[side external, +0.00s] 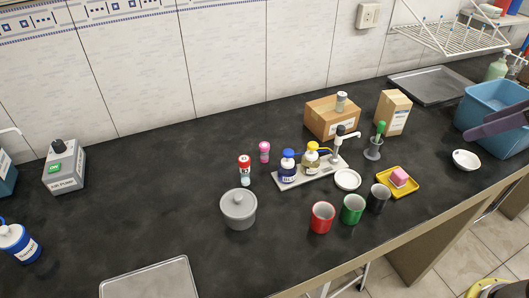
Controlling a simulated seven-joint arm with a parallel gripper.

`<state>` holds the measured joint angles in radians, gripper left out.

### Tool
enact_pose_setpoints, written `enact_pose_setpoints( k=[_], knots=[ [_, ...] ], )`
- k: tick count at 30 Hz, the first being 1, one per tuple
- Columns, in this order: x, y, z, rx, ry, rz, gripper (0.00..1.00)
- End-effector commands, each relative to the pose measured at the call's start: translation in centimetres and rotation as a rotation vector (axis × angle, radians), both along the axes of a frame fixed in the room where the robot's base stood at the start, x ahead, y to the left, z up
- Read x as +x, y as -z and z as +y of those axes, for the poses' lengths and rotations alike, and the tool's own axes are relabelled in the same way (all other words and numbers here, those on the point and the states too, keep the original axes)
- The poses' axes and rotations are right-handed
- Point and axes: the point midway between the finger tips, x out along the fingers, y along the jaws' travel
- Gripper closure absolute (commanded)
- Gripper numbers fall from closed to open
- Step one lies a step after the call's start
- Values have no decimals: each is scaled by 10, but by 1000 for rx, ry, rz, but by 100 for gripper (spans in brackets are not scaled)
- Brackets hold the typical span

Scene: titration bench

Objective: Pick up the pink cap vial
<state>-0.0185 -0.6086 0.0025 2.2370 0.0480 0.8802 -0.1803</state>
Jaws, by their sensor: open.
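The pink cap vial (264,152) stands upright on the black bench near the middle of the side external view. It looks small and pink with a pale label band. A red-capped bottle (244,170) stands just in front of it and to its left, apart from it. My gripper is not in this view.
A white rack (325,173) with blue- and yellow-topped bottles stands to the vial's right. Red (321,218), green (352,210) and black (378,198) cups stand front right. Cardboard boxes (333,118) are behind. The bench left of the vial is clear.

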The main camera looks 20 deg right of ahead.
Motion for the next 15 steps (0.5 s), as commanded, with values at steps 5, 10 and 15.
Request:
enact_pose_setpoints(
  k=[5,10,15],
  knots=[
    [71,-34,19,-15,-99,-15,28],
    [145,-45,45,-26,-195,-12,28],
    [216,-32,78,-33,-282,8,28]
  ],
)
